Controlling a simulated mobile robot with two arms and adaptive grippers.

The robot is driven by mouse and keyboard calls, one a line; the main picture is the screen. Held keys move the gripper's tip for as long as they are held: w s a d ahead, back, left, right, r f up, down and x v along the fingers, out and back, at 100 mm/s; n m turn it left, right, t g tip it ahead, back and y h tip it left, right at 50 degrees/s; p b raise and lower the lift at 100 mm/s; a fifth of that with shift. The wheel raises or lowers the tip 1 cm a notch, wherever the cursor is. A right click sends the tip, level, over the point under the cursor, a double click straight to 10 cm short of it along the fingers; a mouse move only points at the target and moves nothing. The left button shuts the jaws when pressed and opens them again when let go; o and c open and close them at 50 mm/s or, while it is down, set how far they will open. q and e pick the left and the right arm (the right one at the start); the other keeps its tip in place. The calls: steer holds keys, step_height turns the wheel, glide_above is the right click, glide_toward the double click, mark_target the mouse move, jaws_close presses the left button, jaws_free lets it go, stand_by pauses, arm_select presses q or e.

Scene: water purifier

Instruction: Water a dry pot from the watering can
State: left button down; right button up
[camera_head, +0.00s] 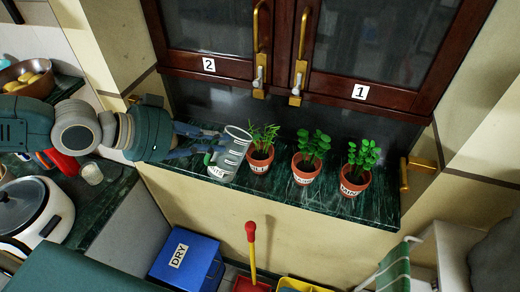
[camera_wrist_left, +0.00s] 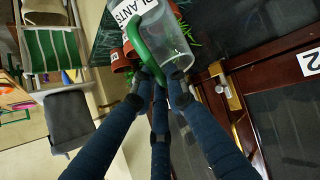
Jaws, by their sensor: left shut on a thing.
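The watering can is a clear jug (camera_head: 232,152) with a green handle and a white label; it also shows in the left wrist view (camera_wrist_left: 172,42), where the label reads "PLANTS". My left gripper (camera_head: 207,150) comes in from the left and is shut on its green handle (camera_wrist_left: 146,48). The can is slightly tilted at the counter's left part; I cannot tell whether it touches the counter. Three labelled terracotta pots with green plants stand to its right: the left pot (camera_head: 260,158), the middle pot (camera_head: 305,168) and the right pot (camera_head: 354,183). Their labels are too small to read. My right gripper is not in view.
The dark green counter (camera_head: 385,205) has a wooden cabinet (camera_head: 215,67) with doors marked 2 and 1 above it. A blue box (camera_head: 205,262) labelled "DRY" stands below. A rice cooker (camera_head: 38,212) and a glass (camera_head: 92,173) are at the left. The left pot is close to the can.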

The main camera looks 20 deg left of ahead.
arm_select(q)
steer(key=shift+d+r, duration=0.3)
steer(key=shift+w, duration=0.35)
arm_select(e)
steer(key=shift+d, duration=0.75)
